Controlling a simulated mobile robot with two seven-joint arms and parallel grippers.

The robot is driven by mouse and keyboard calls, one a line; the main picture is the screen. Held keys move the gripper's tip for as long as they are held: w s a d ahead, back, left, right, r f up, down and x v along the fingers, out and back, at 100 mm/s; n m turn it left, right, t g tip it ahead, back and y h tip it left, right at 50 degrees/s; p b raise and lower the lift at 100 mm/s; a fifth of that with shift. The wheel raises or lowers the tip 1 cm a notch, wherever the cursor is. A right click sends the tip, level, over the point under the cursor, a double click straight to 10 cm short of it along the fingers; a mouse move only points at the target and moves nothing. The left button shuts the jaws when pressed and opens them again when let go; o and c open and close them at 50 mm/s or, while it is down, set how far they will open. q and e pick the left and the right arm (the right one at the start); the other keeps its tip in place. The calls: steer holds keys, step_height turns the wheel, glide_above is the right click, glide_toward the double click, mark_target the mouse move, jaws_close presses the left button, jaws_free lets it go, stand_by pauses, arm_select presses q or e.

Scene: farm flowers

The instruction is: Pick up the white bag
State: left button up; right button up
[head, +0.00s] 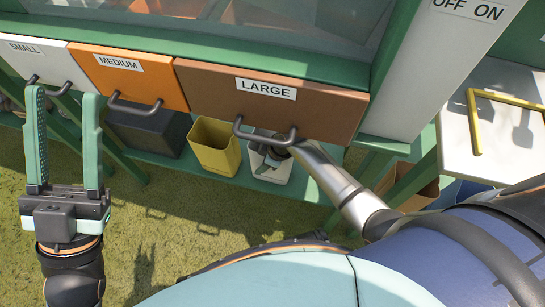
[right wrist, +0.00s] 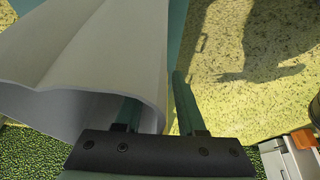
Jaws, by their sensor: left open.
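The white bag (head: 266,172) stands on the low green shelf below the LARGE drawer in the head view, its top partly hidden by my right arm and the drawer. In the right wrist view the white bag (right wrist: 85,55) fills the upper left. My right gripper (right wrist: 158,100) is at its rim, with one finger inside the opening and the other outside. A gap shows between the outer finger and the bag wall. In the head view the right fingers are mostly hidden. My left gripper (head: 66,140) is open and empty at the left, fingers upward.
A yellow bin (head: 214,147) stands just left of the bag, and a dark bin (head: 148,132) further left. The LARGE drawer (head: 290,105) and its handle (head: 264,132) overhang the bag. A white side table (head: 500,140) is at the right. Open grass lies in front.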

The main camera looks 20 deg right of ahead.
jaws_close()
stand_by(0.4)
